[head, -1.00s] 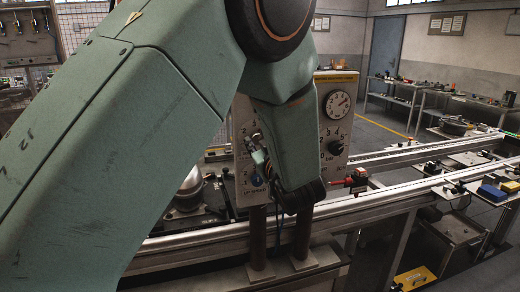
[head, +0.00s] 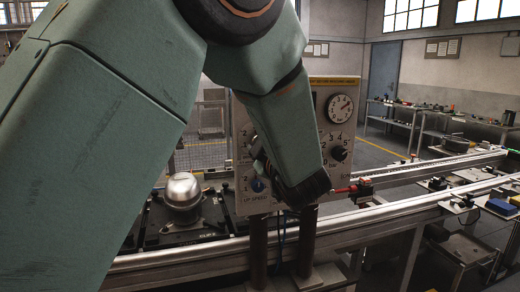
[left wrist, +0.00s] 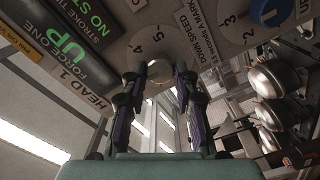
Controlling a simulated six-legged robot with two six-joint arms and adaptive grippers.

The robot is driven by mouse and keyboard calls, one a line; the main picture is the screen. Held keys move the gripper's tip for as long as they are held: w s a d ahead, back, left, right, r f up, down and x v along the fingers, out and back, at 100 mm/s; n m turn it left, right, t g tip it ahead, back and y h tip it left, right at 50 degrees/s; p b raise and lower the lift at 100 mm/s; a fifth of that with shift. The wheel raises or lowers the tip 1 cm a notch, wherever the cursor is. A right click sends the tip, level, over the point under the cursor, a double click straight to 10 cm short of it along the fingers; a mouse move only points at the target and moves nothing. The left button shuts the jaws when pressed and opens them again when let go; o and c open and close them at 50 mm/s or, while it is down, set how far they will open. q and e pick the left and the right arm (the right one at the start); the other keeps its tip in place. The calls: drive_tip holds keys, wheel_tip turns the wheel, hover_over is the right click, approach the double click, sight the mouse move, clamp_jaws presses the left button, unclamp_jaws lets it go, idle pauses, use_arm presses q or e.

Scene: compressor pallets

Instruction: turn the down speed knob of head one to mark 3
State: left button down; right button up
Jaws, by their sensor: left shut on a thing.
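My left gripper (left wrist: 158,75) is at the down speed dial (left wrist: 140,42) of the control panel, its two fingers shut on the pale down speed knob between them. The fingers hide most of that knob, and I cannot read its mark. Figures 4 and 5 show on the dial, beside the DOWN SPEED label (left wrist: 196,42) and a HEAD 1 label (left wrist: 85,92). In the head view my arm covers this dial on the panel (head: 293,100). The blue up speed knob (head: 257,185) sits below, and it also shows in the left wrist view (left wrist: 268,12). My right gripper is not in view.
The panel also carries a round gauge (head: 340,108) and a dark knob (head: 339,154). It stands on posts (head: 306,240) by a metal rail (head: 400,210). A silver domed part (head: 182,190) is to the left. A red-tipped thing (head: 345,190) is close to my wrist.

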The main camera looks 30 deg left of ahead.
use_arm(q)
drive_tip(key=shift+r, duration=0.2)
idle(0.3)
drive_tip(key=c, duration=1.4)
unclamp_jaws()
drive_tip(key=shift+w, duration=0.1)
drive_tip(key=o, duration=0.4)
drive_tip(key=shift+w+a+f, duration=0.1)
drive_tip(key=shift+f, duration=0.1)
